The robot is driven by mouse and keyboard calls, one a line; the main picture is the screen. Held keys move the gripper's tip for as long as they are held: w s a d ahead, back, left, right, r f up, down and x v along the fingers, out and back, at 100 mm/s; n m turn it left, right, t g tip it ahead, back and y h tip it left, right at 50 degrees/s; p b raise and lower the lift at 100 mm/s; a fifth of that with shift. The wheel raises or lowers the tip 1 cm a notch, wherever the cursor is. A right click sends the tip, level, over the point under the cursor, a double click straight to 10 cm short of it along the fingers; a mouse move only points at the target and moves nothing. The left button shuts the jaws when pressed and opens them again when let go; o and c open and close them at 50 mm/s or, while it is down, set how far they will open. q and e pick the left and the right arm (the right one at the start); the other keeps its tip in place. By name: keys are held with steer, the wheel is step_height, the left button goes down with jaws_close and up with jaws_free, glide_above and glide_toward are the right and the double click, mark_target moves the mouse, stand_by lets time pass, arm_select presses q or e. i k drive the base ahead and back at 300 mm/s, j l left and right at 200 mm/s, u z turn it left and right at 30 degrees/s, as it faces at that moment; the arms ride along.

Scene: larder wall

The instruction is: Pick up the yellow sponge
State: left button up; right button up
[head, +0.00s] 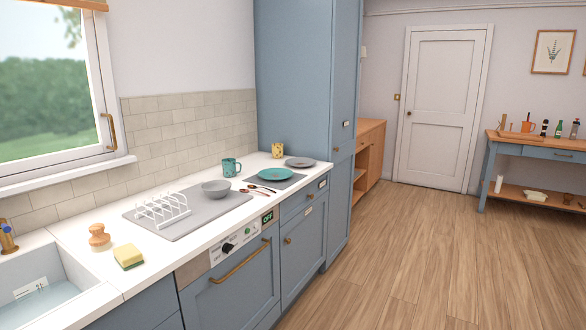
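The yellow sponge (128,256) lies flat on the white countertop in the head view, at the lower left. It has a yellow upper face and a green side showing along its front edge. It sits between the sink and the grey drying mat, with bare counter around it. Neither of my grippers shows in this view.
A wooden brush (99,237) stands just behind and left of the sponge. The sink (72,272) is to its left. A grey mat (186,228) with a white rack (162,209) and a grey bowl (215,188) lies to its right. The counter's front edge is near.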

mark_target(128, 256)
steer(key=u, duration=1.15)
